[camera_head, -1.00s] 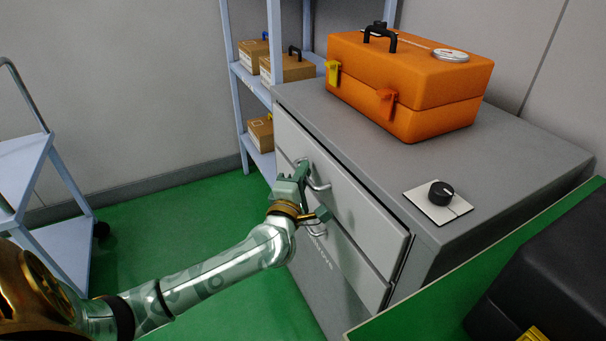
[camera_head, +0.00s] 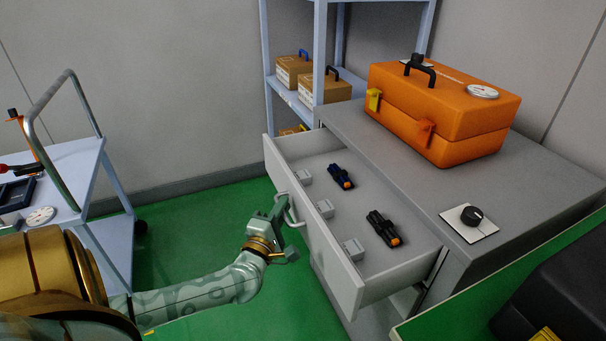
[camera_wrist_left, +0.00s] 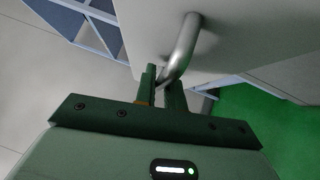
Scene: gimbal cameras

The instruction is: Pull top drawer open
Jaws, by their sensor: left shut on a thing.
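The top drawer (camera_head: 385,283) of the grey cabinet (camera_head: 470,225) is pulled well out, with its inside in view. My left gripper (camera_head: 280,207) is at the drawer front and is shut on the metal handle (camera_head: 292,211). In the left wrist view the fingers (camera_wrist_left: 163,88) close around the curved handle (camera_wrist_left: 183,45). My right gripper is not in view.
A shelf with boxes (camera_head: 332,88) stands behind. A trolley (camera_head: 75,175) stands left. Green floor (camera_head: 195,215) is clear between trolley and cabinet.

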